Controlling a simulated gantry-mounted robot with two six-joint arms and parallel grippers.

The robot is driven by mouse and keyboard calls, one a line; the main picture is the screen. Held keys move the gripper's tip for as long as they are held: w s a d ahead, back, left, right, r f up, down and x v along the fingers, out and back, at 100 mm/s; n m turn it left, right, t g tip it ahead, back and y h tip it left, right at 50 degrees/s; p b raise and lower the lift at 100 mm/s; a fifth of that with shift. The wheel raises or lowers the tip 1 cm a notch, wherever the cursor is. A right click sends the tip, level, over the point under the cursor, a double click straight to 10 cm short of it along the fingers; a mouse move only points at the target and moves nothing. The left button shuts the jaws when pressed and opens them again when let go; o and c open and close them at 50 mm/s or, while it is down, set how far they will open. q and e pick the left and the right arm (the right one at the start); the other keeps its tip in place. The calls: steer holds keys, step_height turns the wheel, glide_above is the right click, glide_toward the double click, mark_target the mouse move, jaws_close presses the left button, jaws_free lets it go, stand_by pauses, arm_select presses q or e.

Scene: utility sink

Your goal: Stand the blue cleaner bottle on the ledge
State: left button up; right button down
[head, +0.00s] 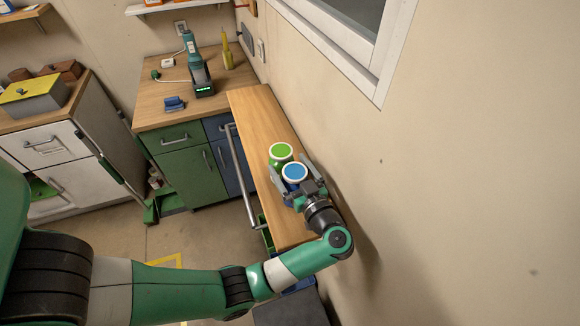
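The blue cleaner bottle (294,173) is seen from above, its white-rimmed blue cap up, over the wooden ledge (262,118) along the right wall. A green-capped bottle (281,152) stands just beyond it, close beside or touching. My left gripper (292,179) is at the blue bottle, with one finger on its left side and one on its right. I cannot tell whether the fingers press on it. The bottle's base is hidden, so I cannot tell whether it rests on the ledge. My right gripper is not in view.
The wall is close on the right, under a window frame (335,45). A rail (240,175) runs along the ledge's left side. The far part of the ledge is clear. A counter (150,112) beyond holds a teal tool (196,65), a yellow bottle (227,55) and a blue item (174,103).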

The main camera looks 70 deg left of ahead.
arm_select(q)
steer(key=shift+r, duration=0.2)
steer(key=d+b, duration=0.1)
steer(key=d, duration=1.1)
steer(key=shift+w, duration=0.45)
